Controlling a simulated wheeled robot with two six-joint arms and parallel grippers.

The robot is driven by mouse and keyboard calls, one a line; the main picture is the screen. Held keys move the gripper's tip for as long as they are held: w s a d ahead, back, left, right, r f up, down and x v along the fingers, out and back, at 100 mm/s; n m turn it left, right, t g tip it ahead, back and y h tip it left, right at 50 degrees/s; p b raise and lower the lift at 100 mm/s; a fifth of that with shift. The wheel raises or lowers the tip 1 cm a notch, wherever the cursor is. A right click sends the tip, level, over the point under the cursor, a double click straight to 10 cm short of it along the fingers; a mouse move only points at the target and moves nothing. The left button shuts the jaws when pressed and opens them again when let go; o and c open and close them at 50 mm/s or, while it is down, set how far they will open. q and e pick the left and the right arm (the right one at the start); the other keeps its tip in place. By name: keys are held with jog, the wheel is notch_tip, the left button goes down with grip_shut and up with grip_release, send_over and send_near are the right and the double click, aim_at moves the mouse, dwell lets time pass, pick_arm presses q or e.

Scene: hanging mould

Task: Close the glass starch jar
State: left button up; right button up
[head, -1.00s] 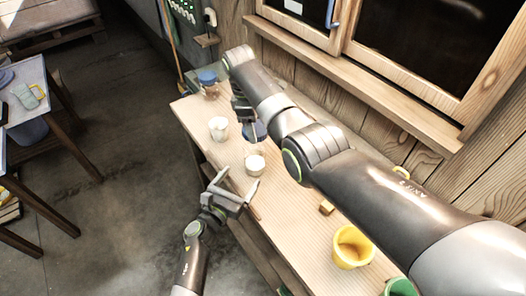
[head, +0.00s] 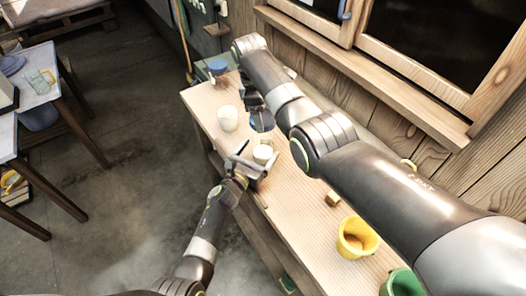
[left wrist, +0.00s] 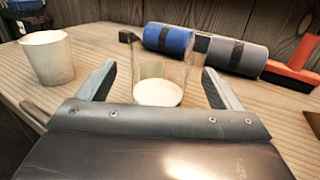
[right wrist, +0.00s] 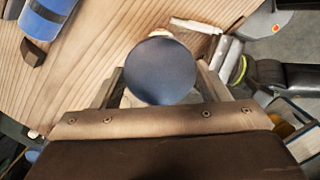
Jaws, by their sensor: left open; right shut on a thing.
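The clear glass starch jar (left wrist: 158,72), with white starch at its bottom, stands upright on the wooden bench. It also shows in the head view (head: 263,154). My left gripper (head: 256,157) is open, with one finger on each side of the jar in the left wrist view (left wrist: 160,82); contact cannot be told. My right gripper (head: 257,106) is shut on a round dark blue lid (head: 262,121), held apart from the jar, above and behind it in the head view. The lid (right wrist: 161,71) hides most of what is below it in the right wrist view.
A whitish cup (left wrist: 47,57) stands left of the jar. Blue (left wrist: 168,39) and grey (left wrist: 238,53) rolls and a red-handled tool (left wrist: 292,76) lie behind. A blue-topped container (head: 217,68), wooden block (head: 333,199), yellow cup (head: 357,240) and green cup (head: 402,283) are also there.

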aim_at(263, 149)
pick_arm(q)
jog(key=shift+x, duration=2.15)
jog(key=c, duration=1.5)
pick_arm(e)
notch_tip(263, 149, down, 5)
jog(key=shift+f+n+t, duration=0.2)
jog(key=shift+f+n, duration=0.25)
jog(key=shift+n, duration=0.55)
jog(key=shift+f+n+t, duration=0.2)
jog(key=shift+f+n, duration=0.25)
jog(key=shift+n, duration=0.55)
jog(key=shift+f, duration=0.45)
